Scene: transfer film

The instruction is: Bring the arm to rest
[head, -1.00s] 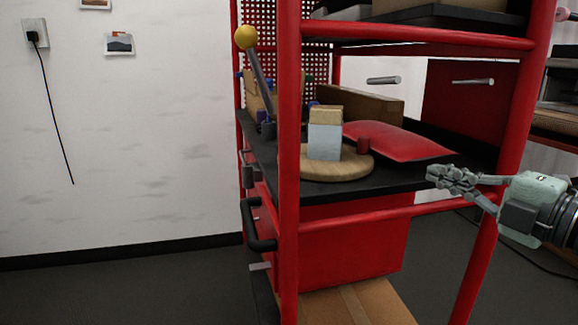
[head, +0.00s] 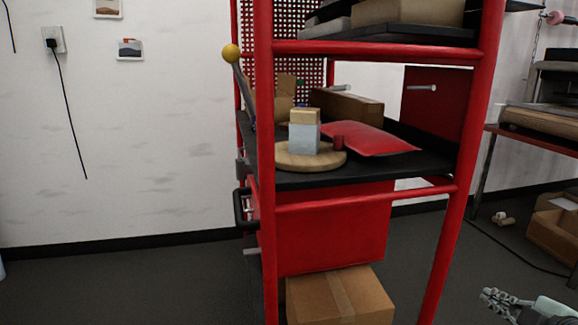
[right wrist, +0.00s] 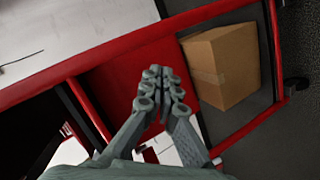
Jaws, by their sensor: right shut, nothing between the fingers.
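My right gripper (head: 497,302) is at the bottom right of the head view, low and to the right of the red cart, apart from it. Its fingers are together with nothing between them. The right wrist view shows the same shut gripper (right wrist: 160,80) from behind, with the cart's red panel (right wrist: 108,92) beyond its fingertips. Most of the right arm is outside the head view. My left gripper is not in any view.
The red cart frame (head: 452,235) stands close in front. Its middle shelf holds a round wooden board (head: 290,162) with a white-and-tan block (head: 304,138), and a red pouch (head: 372,140). A cardboard box (head: 340,298) sits at the bottom. Open floor lies right of the cart.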

